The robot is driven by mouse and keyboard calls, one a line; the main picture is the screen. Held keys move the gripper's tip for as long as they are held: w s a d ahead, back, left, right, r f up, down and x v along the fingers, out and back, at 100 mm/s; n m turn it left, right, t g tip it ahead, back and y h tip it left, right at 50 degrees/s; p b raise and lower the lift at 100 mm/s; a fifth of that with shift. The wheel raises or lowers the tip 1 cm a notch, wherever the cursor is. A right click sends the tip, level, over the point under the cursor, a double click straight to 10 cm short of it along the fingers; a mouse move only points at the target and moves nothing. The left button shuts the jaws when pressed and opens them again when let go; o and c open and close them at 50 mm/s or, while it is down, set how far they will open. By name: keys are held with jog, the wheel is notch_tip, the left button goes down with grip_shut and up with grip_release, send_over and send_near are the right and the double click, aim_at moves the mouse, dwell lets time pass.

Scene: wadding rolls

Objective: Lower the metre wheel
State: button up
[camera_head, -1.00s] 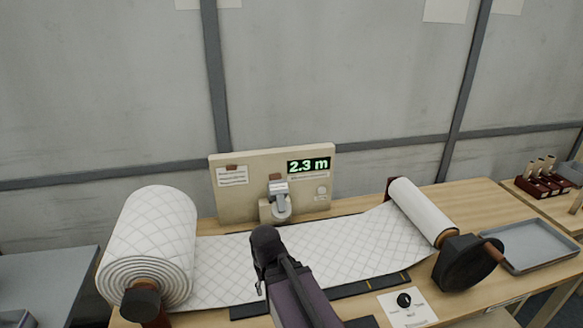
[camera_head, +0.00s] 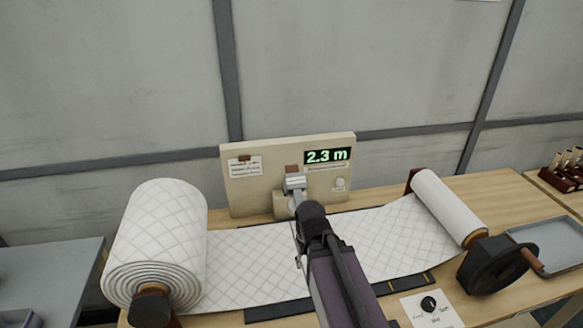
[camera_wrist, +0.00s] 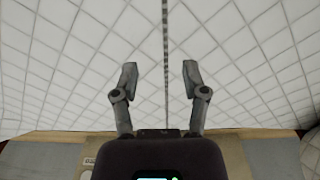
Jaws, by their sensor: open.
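The metre wheel (camera_head: 297,199) hangs on a grey lever arm (camera_head: 294,182) with a brown tab, in front of the beige panel over the wadding strip. My arm's dark end partly covers it in the head view, so whether it touches the wadding is hidden. The panel's display (camera_head: 328,155) reads 2.3 m. My gripper (camera_wrist: 159,75) is open and empty over the white quilted wadding (camera_head: 250,262), with a dark line running between its fingers in the wrist view. In the head view the gripper is mostly hidden behind my arm.
A large wadding roll (camera_head: 155,240) stands at the left and a smaller roll (camera_head: 448,207) at the right, with a black crank wheel (camera_head: 490,266). A dial card (camera_head: 431,308) lies at the front. A grey tray (camera_head: 555,243) sits at the far right.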

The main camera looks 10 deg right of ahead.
jog(key=o, duration=0.6)
jog(key=shift+w+r, duration=0.1)
jog(key=shift+w, duration=0.05)
jog(key=shift+c, duration=0.2)
notch_tip(320, 180, up, 30)
jog(key=p, duration=3)
send_over(291, 166)
jog(key=shift+d, duration=0.1)
jog(key=shift+f, duration=0.2)
notch_tip(291, 166, down, 14)
jog(key=b, duration=1.3)
jog(key=shift+r+b, duration=0.25)
jog(key=shift+b, duration=0.1)
jog(key=shift+c, duration=0.2)
jog(key=c, duration=1.3)
